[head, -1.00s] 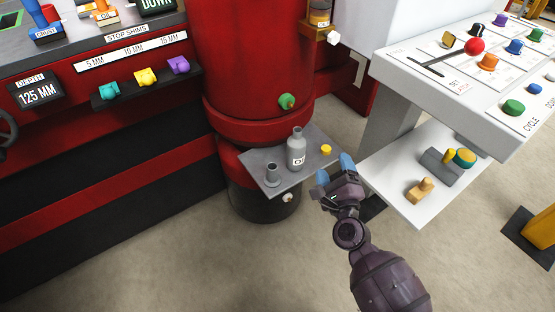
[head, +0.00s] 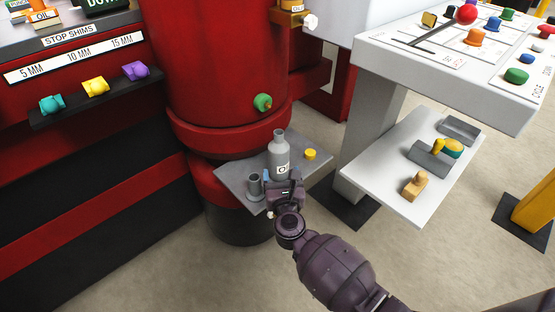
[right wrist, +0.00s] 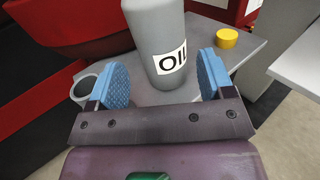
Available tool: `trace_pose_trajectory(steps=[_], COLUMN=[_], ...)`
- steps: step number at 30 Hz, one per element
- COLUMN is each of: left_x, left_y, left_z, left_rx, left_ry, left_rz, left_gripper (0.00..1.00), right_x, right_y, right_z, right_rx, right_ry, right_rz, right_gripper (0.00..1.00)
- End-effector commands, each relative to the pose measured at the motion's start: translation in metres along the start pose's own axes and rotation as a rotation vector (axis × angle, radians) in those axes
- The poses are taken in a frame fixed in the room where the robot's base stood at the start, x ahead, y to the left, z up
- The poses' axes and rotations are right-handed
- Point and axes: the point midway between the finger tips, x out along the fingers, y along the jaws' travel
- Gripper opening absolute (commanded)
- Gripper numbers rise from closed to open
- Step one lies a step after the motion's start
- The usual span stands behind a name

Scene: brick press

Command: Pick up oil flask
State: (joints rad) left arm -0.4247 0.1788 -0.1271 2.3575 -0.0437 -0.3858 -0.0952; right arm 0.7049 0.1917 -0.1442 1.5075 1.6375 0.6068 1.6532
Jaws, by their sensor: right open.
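The oil flask (head: 280,155) is a grey bottle with a narrow neck and a white label. It stands upright on the small grey shelf (head: 232,176) in front of the red column. It also shows large in the right wrist view (right wrist: 158,35), its label reading "OIL" in part. My right gripper (head: 284,182) is close in front of the flask. Its blue finger pads (right wrist: 161,82) are apart, one to each side of the flask's lower part, with gaps visible between pads and flask. My left gripper is out of view.
A grey cup (head: 254,186) stands left of the flask, close to the left finger. A yellow cap (head: 310,154) lies to the right on the shelf. A green knob (head: 262,102) juts from the red column above. A white lower shelf (head: 390,165) with parts stands at the right.

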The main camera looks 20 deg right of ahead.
Motion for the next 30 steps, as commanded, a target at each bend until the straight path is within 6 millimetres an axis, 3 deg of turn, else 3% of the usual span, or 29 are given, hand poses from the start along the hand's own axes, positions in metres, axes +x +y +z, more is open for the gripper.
trace_pose_trajectory(steps=[11, 16, 26, 30], left_x=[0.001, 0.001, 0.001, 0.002], left_y=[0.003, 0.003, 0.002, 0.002], left_z=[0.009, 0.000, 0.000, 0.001], left_rx=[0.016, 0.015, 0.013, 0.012], left_ry=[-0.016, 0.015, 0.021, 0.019], left_rz=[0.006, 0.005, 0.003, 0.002], left_gripper=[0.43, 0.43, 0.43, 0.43], right_x=[0.032, 0.050, 0.056, 0.056], right_y=[0.000, -0.001, 0.000, 0.000], right_z=[-0.008, -0.007, -0.004, -0.004], right_rx=[-0.004, -0.003, -0.001, -0.001], right_ry=[0.003, 0.002, 0.000, 0.000], right_rz=[0.001, 0.001, 0.000, 0.000], right_gripper=[0.75, 0.75, 0.75, 0.55])
